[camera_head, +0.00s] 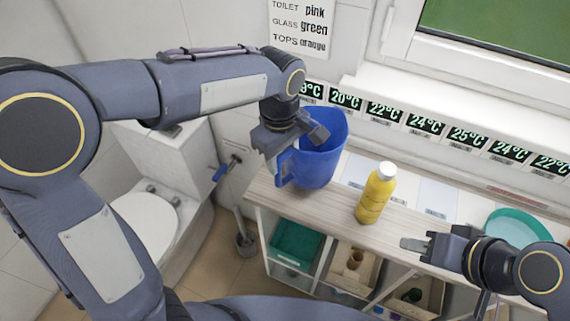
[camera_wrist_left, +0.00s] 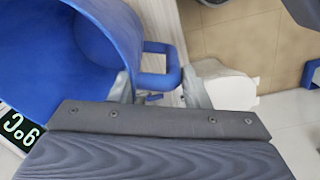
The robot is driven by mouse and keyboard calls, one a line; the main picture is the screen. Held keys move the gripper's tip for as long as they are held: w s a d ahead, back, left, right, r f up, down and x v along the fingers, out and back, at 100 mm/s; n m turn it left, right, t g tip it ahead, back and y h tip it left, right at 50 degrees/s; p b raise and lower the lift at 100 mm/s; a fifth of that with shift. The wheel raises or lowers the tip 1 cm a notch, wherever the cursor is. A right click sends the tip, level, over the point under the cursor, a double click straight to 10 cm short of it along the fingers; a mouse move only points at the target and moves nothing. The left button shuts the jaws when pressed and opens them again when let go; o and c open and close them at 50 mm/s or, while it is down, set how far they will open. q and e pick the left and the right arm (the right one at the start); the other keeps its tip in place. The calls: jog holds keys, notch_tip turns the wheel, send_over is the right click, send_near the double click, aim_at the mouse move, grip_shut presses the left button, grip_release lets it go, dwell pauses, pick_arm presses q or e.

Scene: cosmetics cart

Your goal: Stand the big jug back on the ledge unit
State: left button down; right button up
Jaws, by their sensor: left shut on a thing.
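The big blue jug (camera_head: 322,152) is upright or nearly so over the left end of the ledge unit's wooden top (camera_head: 335,205). I cannot tell whether its base touches the top. My left gripper (camera_head: 292,148) is shut on the jug's handle at its left side. In the left wrist view the jug (camera_wrist_left: 60,60) fills the left, with its handle (camera_wrist_left: 165,65) between the fingers (camera_wrist_left: 158,88). My right gripper (camera_head: 418,244) is over the unit's front edge, right of the jug and apart from it; its finger gap is unclear.
A yellow bottle with a white cap (camera_head: 376,193) stands on the top just right of the jug. A teal bowl (camera_head: 518,228) lies further right. Temperature displays (camera_head: 384,112) line the back. A toilet (camera_head: 145,222) is at left; bins (camera_head: 296,245) sit below.

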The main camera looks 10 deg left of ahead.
pick_arm(q)
jog(key=shift+f, duration=1.8)
jog(key=c, duration=0.8)
grip_release()
jog(key=shift+f, duration=0.1)
jog(key=shift+o, duration=0.2)
